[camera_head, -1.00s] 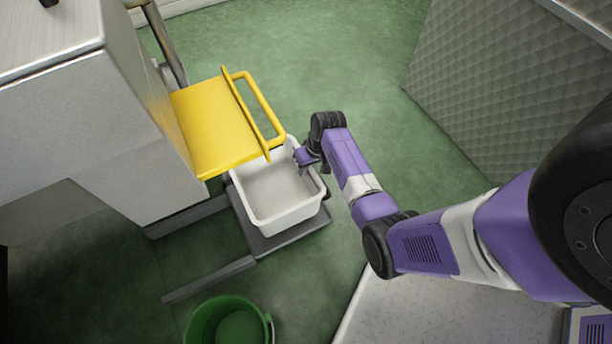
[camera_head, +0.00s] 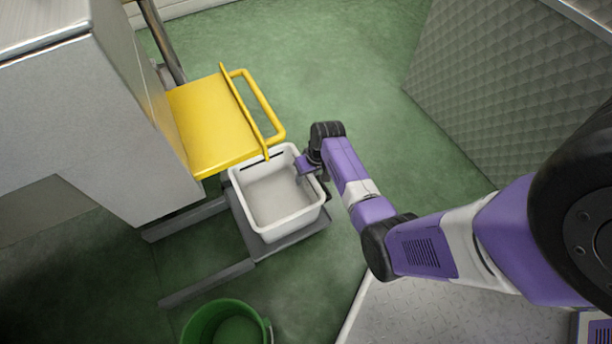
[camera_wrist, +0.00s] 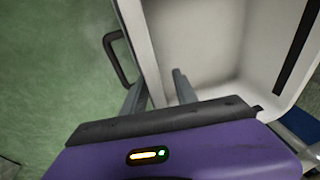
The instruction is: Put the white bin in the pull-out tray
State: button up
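The white bin (camera_head: 272,222) is an empty, open-topped tub. It sits upright over the grey pull-out tray (camera_head: 312,229), below the yellow chute; whether it is fully seated is hard to tell. My gripper (camera_head: 302,172) is at the bin's right wall. In the wrist view, the fingers of my gripper (camera_wrist: 158,92) straddle the wall of the white bin (camera_wrist: 195,40), one outside and one inside. A gap shows between the inner finger and the wall, so the gripper looks open.
The yellow chute (camera_head: 212,125) with its bar handle overhangs the bin's far left side. A green bucket (camera_head: 222,322) stands on the floor in front. A grey machine housing (camera_head: 70,110) is at left. A quilted metal panel (camera_head: 500,90) is at right. Green floor is clear beyond the bin.

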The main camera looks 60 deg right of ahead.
jog(key=a+p+v, duration=0.1)
jog(key=p+v, duration=0.5)
jog(key=v, duration=0.6)
jog(key=s+a, duration=0.1)
jog(key=s+a+f+n+h, duration=0.1)
jog(key=s, duration=0.1)
jog(key=s+a+f+t+h, duration=0.1)
jog(key=shift+s+a, duration=0.3)
jog(key=shift+a, duration=0.05)
jog(key=s+a+r+n+t, duration=0.2)
jog(key=s+a+r+t, duration=0.25)
jog(key=a+r, duration=0.35)
jog(key=s+a+r+n+t, duration=0.3)
jog(key=s+a+r, duration=0.2)
jog(key=a+r, duration=0.3)
jog(key=s+a+r+t, duration=0.2)
jog(key=a+r, duration=0.1)
jog(key=r, duration=0.5)
jog(key=s+a+r+n+t+y, duration=0.1)
jog(key=s+a+r+t, duration=0.1)
jog(key=r, duration=0.6)
jog(key=shift+a+r, duration=0.15)
jog(key=shift+a, duration=0.55)
jog(key=shift+s, duration=0.1)
